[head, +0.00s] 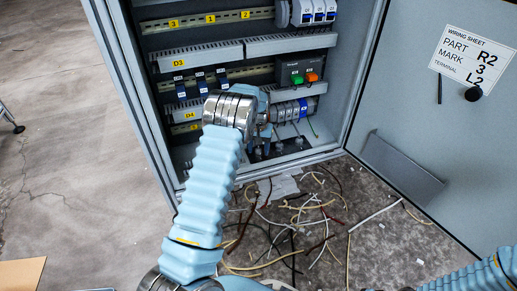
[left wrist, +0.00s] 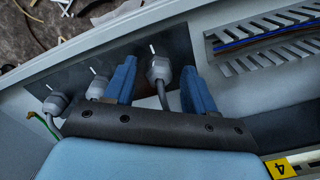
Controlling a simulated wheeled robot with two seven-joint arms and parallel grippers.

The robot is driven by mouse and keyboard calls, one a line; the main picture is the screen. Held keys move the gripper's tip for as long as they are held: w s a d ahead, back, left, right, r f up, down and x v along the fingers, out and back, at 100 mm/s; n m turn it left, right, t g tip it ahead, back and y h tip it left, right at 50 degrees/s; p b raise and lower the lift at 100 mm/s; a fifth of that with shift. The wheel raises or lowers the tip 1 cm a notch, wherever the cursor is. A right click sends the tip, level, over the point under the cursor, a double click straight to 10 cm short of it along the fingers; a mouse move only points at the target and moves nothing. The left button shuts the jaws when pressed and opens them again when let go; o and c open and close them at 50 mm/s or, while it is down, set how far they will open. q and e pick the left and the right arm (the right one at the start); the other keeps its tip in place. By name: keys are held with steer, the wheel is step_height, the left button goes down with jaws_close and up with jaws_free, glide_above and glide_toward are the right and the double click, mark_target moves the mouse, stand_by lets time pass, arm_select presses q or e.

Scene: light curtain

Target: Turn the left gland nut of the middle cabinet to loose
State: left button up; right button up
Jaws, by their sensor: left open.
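Three grey gland nuts stand in a row on the dark plate (left wrist: 120,62) at the cabinet floor. In the left wrist view the row looks reversed, so the left gland nut (left wrist: 158,70) is the rightmost one. The middle nut (left wrist: 97,88) and the right nut (left wrist: 55,103) are further left there. My left gripper (left wrist: 160,80) is open, with one blue finger on each side of the left nut; I cannot tell if they touch it. In the head view my left gripper (head: 262,147) reaches low into the cabinet and partly hides the nuts. My right gripper is out of view.
The open cabinet door (head: 432,130) with a wiring sheet (head: 472,57) stands at the right. A slotted wire duct (left wrist: 265,40) lies beside the plate. Loose wires (head: 290,225) litter the floor.

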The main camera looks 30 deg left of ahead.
arm_select(q)
steer(key=shift+c, duration=0.4)
jaws_close()
steer(key=shift+n+p, duration=0.55)
steer(key=shift+n, duration=0.55)
steer(key=n+p, duration=0.1)
steer(key=n, duration=0.2)
steer(key=shift+d+n, duration=0.1)
steer(key=shift+n, duration=0.2)
steer(key=n, duration=0.3)
steer(key=n+p, duration=0.1)
steer(key=n, duration=0.1)
steer(key=shift+w+d+n, duration=0.1)
steer(key=shift+w+n, duration=0.1)
steer(key=shift+n, duration=0.2)
